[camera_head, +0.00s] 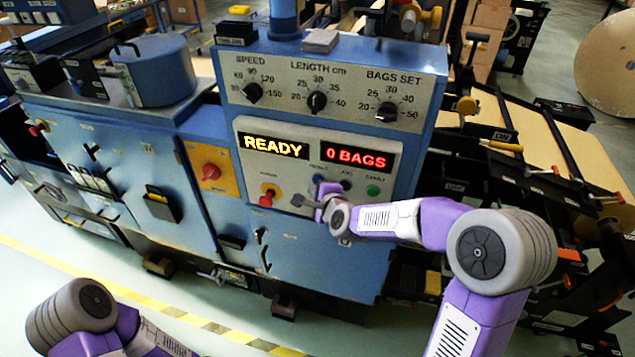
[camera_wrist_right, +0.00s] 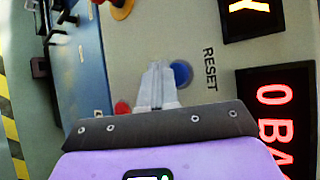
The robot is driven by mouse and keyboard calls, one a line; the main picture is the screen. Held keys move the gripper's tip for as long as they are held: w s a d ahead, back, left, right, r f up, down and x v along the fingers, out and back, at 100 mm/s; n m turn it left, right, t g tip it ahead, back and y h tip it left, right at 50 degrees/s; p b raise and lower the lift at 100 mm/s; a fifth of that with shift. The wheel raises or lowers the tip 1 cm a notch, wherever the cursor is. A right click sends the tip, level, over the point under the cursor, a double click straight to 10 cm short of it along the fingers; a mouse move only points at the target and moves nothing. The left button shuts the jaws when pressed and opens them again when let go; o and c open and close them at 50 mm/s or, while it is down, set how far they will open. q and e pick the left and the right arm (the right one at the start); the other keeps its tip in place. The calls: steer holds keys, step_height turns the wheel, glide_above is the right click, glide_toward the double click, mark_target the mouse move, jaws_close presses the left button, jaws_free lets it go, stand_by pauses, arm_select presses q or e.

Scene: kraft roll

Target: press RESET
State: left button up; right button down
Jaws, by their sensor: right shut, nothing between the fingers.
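The RESET button is a round blue button (camera_wrist_right: 181,74) beside the RESET label (camera_wrist_right: 209,69) in the right wrist view. In the head view the same button (camera_head: 317,178) sits below the READY display on the grey control panel (camera_head: 283,179). My right gripper (camera_wrist_right: 157,72) is shut and empty. Its fingertips overlap the near edge of the button's side in the right wrist view; I cannot tell whether they touch the panel. In the head view the right gripper (camera_head: 316,188) is at the panel, just under the button. My left gripper is out of view; only my left arm shows.
The displays read READY (camera_head: 273,146) and 0 BAGS (camera_head: 355,158). A red mushroom button (camera_head: 267,198) is left of my right gripper; a green button (camera_head: 372,190) is to the right. A small red button (camera_wrist_right: 122,108) lies close beside the fingers. Three dials are above.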

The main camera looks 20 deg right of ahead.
steer(key=s+a, duration=0.1)
steer(key=s, duration=0.1)
steer(key=s+a, duration=0.1)
steer(key=s, duration=0.1)
steer(key=shift+a, duration=0.4)
stand_by(0.7)
